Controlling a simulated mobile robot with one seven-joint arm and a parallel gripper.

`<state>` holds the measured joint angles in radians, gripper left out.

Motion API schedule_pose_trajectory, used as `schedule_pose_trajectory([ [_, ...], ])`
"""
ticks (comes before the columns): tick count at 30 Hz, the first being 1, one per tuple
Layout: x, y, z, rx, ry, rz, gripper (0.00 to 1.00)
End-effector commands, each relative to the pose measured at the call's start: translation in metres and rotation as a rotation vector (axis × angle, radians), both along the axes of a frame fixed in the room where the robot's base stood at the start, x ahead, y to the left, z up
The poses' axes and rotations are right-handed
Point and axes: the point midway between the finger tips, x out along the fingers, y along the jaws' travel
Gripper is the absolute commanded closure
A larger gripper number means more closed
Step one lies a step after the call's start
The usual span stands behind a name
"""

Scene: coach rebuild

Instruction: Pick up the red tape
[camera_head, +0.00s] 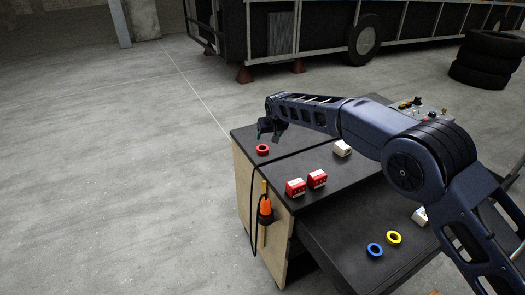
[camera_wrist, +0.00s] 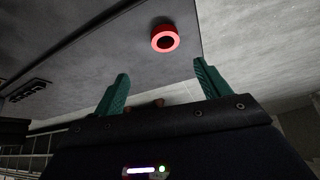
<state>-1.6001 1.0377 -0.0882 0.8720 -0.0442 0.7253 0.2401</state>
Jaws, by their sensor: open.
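The red tape (camera_head: 263,147) is a small ring lying flat on the dark cabinet top, near its far left corner. In the wrist view the red tape (camera_wrist: 165,31) shows beyond the fingertips, nearer the right finger and apart from both. My gripper (camera_head: 268,133) is above the cabinet top, just above and slightly right of the tape in the head view. Its two green fingers (camera_wrist: 160,72) are spread open with nothing between them. Nothing hides the tape in the wrist view.
Two red boxes (camera_head: 317,178) and a white box (camera_head: 342,148) stand on the same top (camera_head: 272,178). A lower dark surface holds a blue tape (camera_head: 375,250) and a yellow tape (camera_head: 394,238). An orange-handled tool (camera_head: 265,207) hangs on the cabinet's side. Open floor lies left.

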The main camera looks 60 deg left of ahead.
Motion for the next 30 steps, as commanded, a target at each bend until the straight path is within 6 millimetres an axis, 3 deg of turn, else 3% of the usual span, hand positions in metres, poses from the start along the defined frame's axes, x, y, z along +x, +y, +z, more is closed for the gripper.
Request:
schedule_pose_trajectory([
  [5, -0.017, 0.007, -0.013, 0.002, -0.001, 0.016, 0.25],
  [15, -0.012, 0.025, -0.046, 0.002, -0.002, 0.014, 0.25],
  [30, -0.005, 0.039, -0.073, 0.001, -0.001, 0.013, 0.25],
])
